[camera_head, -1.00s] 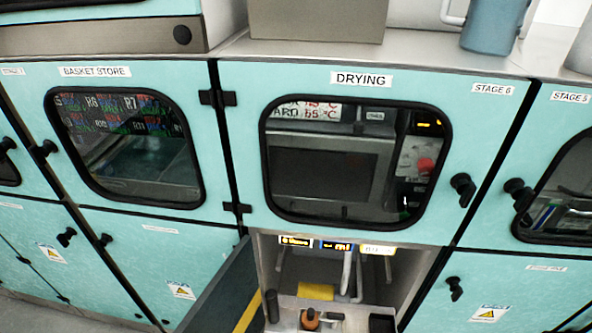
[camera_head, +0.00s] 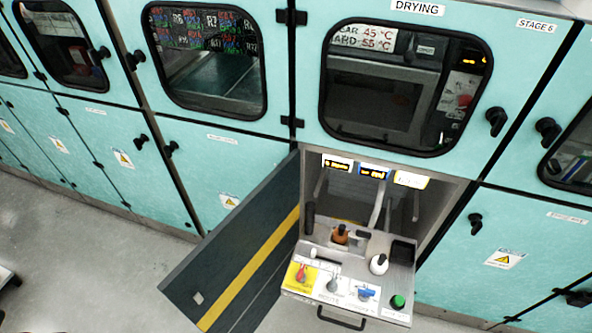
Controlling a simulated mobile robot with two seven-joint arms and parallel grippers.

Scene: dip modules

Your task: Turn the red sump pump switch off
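A red switch (camera_head: 301,273) sits on a yellow label at the left end of the control panel (camera_head: 330,262) on a pulled-out tray in the open lower compartment under DRYING. Its lever looks roughly upright, but it is too small to read its set position. A grey switch (camera_head: 332,284), a blue lever (camera_head: 366,293) and a green button (camera_head: 398,301) lie to its right in the same row. Neither of my grippers shows in the head view.
The open dark door (camera_head: 235,250) with a yellow stripe hangs to the left of the tray. A black handle (camera_head: 341,318) is on the tray's front. Grey floor (camera_head: 90,235) is clear at left.

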